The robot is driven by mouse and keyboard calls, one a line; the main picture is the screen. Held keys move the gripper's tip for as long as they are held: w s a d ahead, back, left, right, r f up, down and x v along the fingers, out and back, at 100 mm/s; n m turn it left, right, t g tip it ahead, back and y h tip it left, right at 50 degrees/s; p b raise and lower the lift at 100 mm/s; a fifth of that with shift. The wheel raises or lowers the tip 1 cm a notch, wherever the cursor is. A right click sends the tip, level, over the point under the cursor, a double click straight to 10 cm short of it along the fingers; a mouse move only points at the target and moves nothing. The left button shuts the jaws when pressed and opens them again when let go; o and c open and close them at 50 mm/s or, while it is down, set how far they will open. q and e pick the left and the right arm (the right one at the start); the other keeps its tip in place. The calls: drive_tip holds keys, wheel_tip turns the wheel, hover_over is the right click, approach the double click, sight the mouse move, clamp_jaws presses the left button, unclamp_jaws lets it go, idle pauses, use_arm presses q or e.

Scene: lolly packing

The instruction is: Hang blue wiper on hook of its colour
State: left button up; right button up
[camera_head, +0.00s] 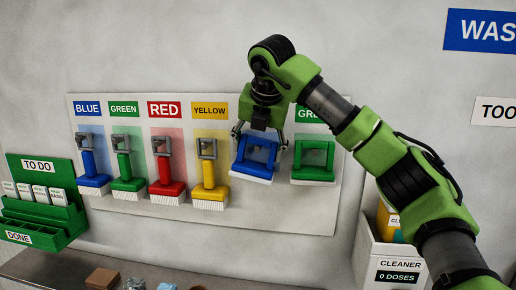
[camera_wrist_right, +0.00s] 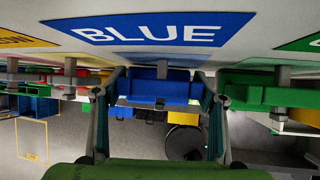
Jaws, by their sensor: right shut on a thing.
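The blue wiper (camera_head: 238,166) is a squarish blue frame with a pale lower edge. It is upright against the wall board, between the yellow brush and the green wiper. My right gripper (camera_head: 262,138) comes from above and is shut on its upper part. In the right wrist view the blue wiper (camera_wrist_right: 145,88) lies between the two fingers of my right gripper (camera_wrist_right: 160,100), under a BLUE label (camera_wrist_right: 150,30). A grey hook (camera_wrist_right: 162,68) shows at the wiper's top bar; I cannot tell whether it bears the wiper. My left gripper is out of view.
A green wiper (camera_head: 313,176) hangs close to the right. Blue (camera_head: 91,180), green (camera_head: 128,184), red (camera_head: 166,187) and yellow (camera_head: 209,190) brushes hang to the left. A green card holder (camera_head: 60,212) is at far left; a cleaner box (camera_head: 385,250) is lower right.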

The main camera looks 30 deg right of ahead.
drive_tip(key=o, duration=1.1)
drive_tip(key=v, duration=1.2)
